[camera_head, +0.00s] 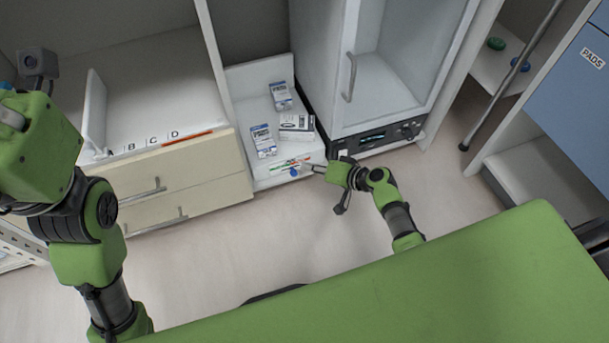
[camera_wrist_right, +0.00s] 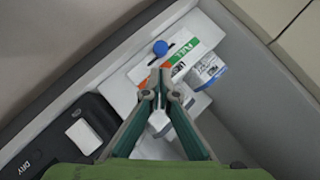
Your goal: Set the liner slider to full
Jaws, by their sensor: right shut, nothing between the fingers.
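The liner slider has a blue knob (camera_head: 293,172) on the front edge of the white bin shelf; the knob also shows in the right wrist view (camera_wrist_right: 160,47). Beside it lies a label strip (camera_wrist_right: 180,55) with a green part reading FULL and an orange part nearer my fingers. The knob's exact setting is hard to tell. My right gripper (camera_head: 309,168) is shut and empty, just right of the knob; its closed tips (camera_wrist_right: 160,82) appear apart from the knob. My left gripper's fingers are out of view.
Small blue-and-white boxes (camera_head: 263,140) stand behind the strip. A glass-door cabinet (camera_head: 385,80) with a dark control panel (camera_head: 375,138) is at the right. Cream drawers (camera_head: 165,180) are at the left. The floor in front is clear.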

